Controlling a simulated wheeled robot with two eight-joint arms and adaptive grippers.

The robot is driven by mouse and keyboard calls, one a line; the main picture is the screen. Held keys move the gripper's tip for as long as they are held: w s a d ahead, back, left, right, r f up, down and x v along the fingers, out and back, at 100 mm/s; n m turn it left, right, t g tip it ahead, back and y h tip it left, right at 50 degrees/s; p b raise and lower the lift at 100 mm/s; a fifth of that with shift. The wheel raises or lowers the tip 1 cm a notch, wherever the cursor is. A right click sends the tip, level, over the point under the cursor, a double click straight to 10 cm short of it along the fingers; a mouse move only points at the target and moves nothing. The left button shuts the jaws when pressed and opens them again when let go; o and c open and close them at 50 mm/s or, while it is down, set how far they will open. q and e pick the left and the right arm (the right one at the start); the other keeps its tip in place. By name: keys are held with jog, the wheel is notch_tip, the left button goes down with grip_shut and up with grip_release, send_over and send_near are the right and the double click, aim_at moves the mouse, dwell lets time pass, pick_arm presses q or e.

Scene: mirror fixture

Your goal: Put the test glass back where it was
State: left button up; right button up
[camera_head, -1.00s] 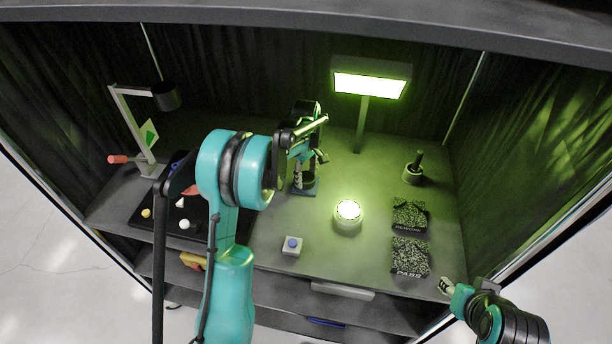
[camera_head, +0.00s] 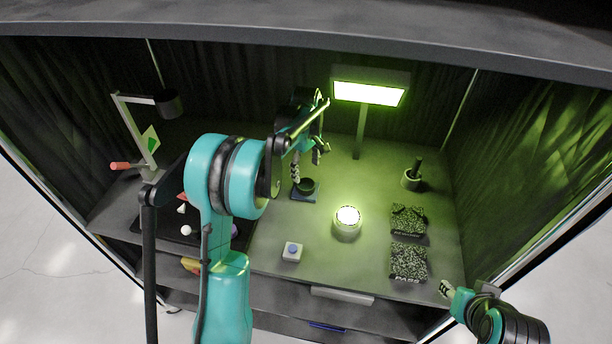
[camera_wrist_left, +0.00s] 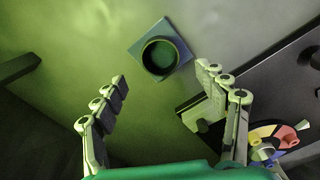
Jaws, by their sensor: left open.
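A dark round cup-like piece (camera_head: 305,186) stands on a small square blue-green base near the middle of the table. In the left wrist view the same round piece (camera_wrist_left: 160,56) shows from above, beyond my fingertips. I cannot tell whether this is the test glass or a holder with the glass in it. My left gripper (camera_head: 312,153) is open, raised above and behind the piece, apart from it. In the left wrist view my left gripper (camera_wrist_left: 163,76) has nothing between its spread fingers. My right gripper (camera_head: 446,289) is at the lower right, by the table's front edge; its jaws are too small to read.
A lit green lamp (camera_head: 368,93) stands at the back, and a round glowing light (camera_head: 347,222) sits mid-table. A blue-button box (camera_head: 292,251), two patterned pads (camera_head: 408,262) and a small dark post (camera_head: 413,176) lie around. A black tray (camera_head: 165,228) with small shapes and a desk lamp (camera_head: 135,130) are left.

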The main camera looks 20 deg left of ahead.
aim_at(306, 184)
pick_arm(q)
jog(key=s+d+r+m+t, duration=0.2)
jog(key=s+d+r+m, duration=0.1)
jog(key=s+r, duration=0.35)
jog(key=s+d+r+m+t, duration=0.1)
jog(key=s+d+r+m, duration=0.25)
jog(key=s+r, duration=0.3)
jog(key=s+d+f+m+t, duration=0.2)
jog(key=s+m, duration=0.2)
jog(key=s, duration=0.3)
jog(key=s+d+f+m+t, duration=0.1)
jog(key=s+f+m+t, duration=0.1)
jog(key=s+m, duration=0.2)
jog(key=s+p, duration=0.1)
jog(key=s, duration=0.1)
jog(key=shift+s+d+f, duration=0.2)
jog(key=shift+s+d, duration=0.15)
jog(key=shift+d, duration=0.05)
jog(key=shift+f, duration=0.1)
notch_tip(306, 184, down, 6)
jog(key=b, duration=0.6)
